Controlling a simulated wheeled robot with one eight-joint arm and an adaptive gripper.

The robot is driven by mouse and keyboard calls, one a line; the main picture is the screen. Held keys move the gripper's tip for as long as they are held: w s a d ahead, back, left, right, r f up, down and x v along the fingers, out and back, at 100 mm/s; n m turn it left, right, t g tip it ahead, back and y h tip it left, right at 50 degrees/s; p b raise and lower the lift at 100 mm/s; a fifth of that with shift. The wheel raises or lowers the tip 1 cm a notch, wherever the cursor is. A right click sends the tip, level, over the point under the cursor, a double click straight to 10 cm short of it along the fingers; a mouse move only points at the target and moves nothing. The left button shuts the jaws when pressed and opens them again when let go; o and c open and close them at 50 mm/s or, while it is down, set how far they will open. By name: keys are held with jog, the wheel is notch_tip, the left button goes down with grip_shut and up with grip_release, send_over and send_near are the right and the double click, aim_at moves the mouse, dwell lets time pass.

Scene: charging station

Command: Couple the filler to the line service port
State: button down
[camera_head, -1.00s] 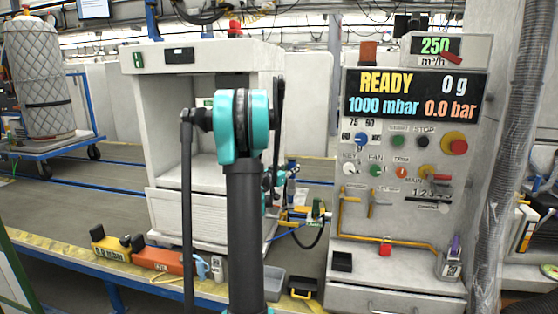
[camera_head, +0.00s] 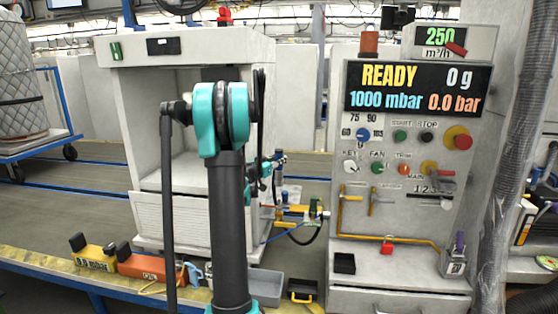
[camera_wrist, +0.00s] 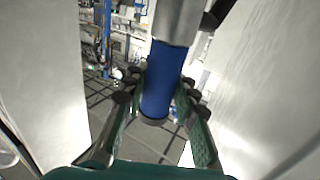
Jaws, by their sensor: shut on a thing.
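In the wrist view, a blue cylinder (camera_wrist: 162,85) with a silver metal body (camera_wrist: 178,20) above it stands between the two green fingers of my gripper (camera_wrist: 163,112). It looks like the filler. My gripper is shut on it. In the head view my arm hides most of the gripper; a small teal part of it (camera_head: 254,172) shows right of the arm, in front of the cabinet's right edge. A yellow fitting with a green part (camera_head: 300,212) and a dark hose sits low beside the cabinet. I cannot tell whether it is the line service port.
The open white cabinet (camera_head: 125,100) stands behind my arm. The control panel (camera_head: 345,150) on the right reads READY, 0 g, 1000 mbar, 0.0 bar. A yellow box (camera_head: 95,257), an orange box (camera_head: 150,266) and a grey tray (camera_head: 266,287) line the front ledge.

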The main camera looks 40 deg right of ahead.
send_over(276, 184)
jog(key=x, duration=0.2)
jog(key=shift+s+f, duration=0.15)
jog(key=shift+f, duration=5.35)
jog(key=c, duration=1.1)
grip_release()
jog(key=shift+a, duration=0.1)
jog(key=v, duration=1.1)
jog(key=shift+s+a, duration=0.15)
jog(key=shift+a, duration=0.2)
